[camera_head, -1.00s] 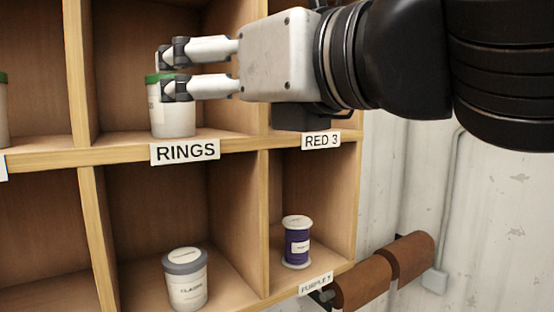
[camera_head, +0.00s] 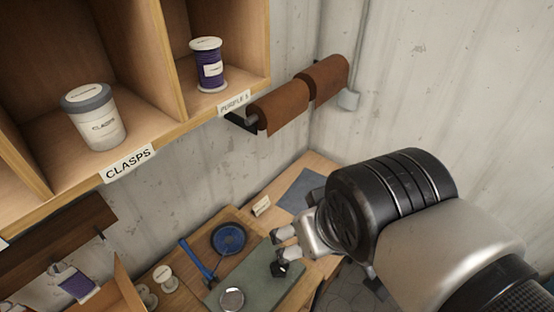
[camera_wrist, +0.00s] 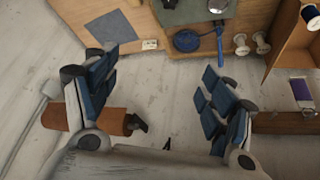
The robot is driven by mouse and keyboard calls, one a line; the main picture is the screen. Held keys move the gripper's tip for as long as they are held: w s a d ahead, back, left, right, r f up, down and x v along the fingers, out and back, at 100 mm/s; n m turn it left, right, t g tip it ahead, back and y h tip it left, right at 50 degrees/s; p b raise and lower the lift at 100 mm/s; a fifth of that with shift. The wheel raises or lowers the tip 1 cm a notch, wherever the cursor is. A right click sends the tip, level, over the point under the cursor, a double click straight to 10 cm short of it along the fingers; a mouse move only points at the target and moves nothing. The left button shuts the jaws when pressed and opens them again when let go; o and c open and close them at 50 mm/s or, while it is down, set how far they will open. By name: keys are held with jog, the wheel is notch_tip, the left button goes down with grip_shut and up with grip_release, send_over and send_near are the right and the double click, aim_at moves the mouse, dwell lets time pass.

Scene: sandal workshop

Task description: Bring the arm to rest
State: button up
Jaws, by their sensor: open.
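My gripper (camera_head: 279,252) is at the lower right of the head view, pointing left, above the workbench. Its two fingers are spread apart and nothing is between them. In the wrist view the blue-padded fingers (camera_wrist: 157,82) stand wide apart, with only pale wall and the bench beyond. My arm reaches in from the right edge of the head view. The gripper looks clear of the shelf; whether it is close to the bench top cannot be told.
A clasps jar (camera_head: 95,118) and purple spool (camera_head: 208,66) stand in the shelf (camera_head: 165,142). Brown rolls (camera_head: 278,108) hang on the wall. The bench holds a green mat (camera_head: 255,288), blue dish (camera_head: 229,239), blue-handled tool (camera_head: 194,258), metal disc (camera_head: 231,299) and small white spools (camera_head: 163,275).

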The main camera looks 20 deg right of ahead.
jog(key=shift+s+a+f+g, duration=0.3)
jog(key=shift+s+a+f, duration=0.2)
jog(key=shift+s, duration=0.2)
jog(key=shift+f, duration=0.15)
notch_tip(320, 180, down, 20)
jog(key=b, duration=2)
